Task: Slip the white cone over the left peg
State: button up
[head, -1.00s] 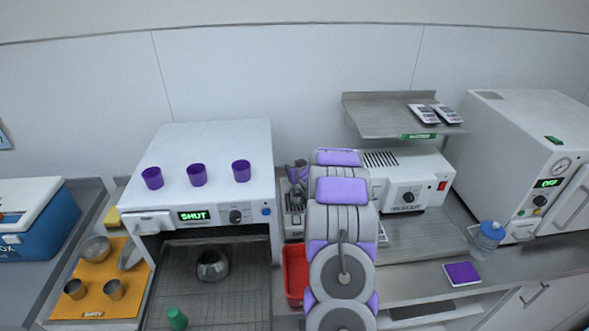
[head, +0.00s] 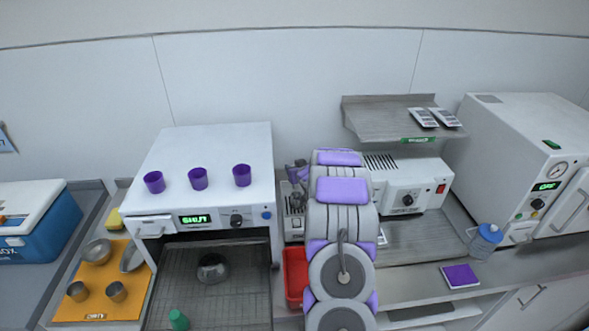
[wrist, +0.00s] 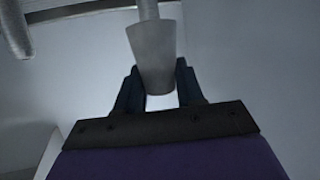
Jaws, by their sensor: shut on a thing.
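In the wrist view, my gripper (wrist: 157,70) is shut on a pale grey-white tapered piece, the white cone (wrist: 153,50), with its wider end at the top of the picture. A pale upright rod (wrist: 148,9), likely a peg, lines up with the cone's wide end; I cannot tell whether it is inside, touching or behind it. A second ribbed pale post (wrist: 15,30) stands at the upper left, beside a horizontal bar (wrist: 80,9). In the head view my arm hides the cone and most of the gripper, and I cannot make out the pegs.
A white oven-like unit (head: 215,145) with several purple cups on top stands left of my arm. A white device (head: 420,185) and a metal shelf (head: 372,118) are close on the right.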

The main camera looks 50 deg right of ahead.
jog(key=shift+p, duration=0.35)
dwell(0.5)
jog(key=o, duration=0.8)
jog(key=shift+s, duration=0.1)
jog(key=shift+v, duration=0.95)
jog(key=v, duration=0.9)
